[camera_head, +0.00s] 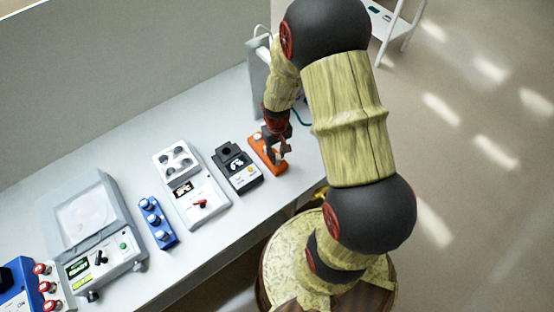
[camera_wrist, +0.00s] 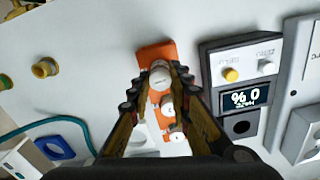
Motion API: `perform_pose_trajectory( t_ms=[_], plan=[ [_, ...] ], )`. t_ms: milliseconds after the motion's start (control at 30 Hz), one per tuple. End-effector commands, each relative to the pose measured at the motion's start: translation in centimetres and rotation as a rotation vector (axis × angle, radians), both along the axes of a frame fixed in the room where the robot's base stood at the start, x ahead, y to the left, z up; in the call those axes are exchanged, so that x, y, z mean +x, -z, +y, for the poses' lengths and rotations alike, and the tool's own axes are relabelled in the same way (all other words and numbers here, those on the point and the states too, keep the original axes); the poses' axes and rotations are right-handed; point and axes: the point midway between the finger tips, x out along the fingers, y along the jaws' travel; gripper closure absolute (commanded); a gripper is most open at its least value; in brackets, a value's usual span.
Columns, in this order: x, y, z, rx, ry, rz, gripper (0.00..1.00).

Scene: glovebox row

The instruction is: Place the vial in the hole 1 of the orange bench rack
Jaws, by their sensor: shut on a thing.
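My gripper (camera_wrist: 160,78) is shut on a white-capped vial (camera_wrist: 161,70) in the wrist view. The vial is over or in the far end of the orange bench rack (camera_wrist: 153,50); I cannot tell whether its base is inside a hole. Smaller white round tops (camera_wrist: 167,105) show along the rack between my fingers, partly hidden. In the head view my gripper (camera_head: 281,153) is at the orange rack (camera_head: 271,165), near the table's right end, and hides part of it. The vial cannot be made out there.
A black instrument (camera_head: 237,167) with a display stands close beside the rack. Farther left are a white device (camera_head: 202,203), a blue rack with vials (camera_head: 159,224) and a grey lidded machine (camera_head: 97,240). The wrist view shows a teal cable (camera_wrist: 50,121) and a blue part (camera_wrist: 55,148).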

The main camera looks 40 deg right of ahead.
Motion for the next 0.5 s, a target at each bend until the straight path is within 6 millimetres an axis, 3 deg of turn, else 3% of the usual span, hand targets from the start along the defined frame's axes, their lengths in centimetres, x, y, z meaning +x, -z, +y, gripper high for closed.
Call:
perform_pose_trajectory(
  t_ms=[33, 133, 500],
  plan=[
    [-0.1, 1.4, 0.0, 0.000, 0.000, 0.003, 1.00],
    [-0.1, 2.4, 0.0, 0.000, 0.000, 0.002, 1.00],
    [-0.1, 2.5, 0.0, 0.000, 0.000, 0.001, 1.00]
  ],
)
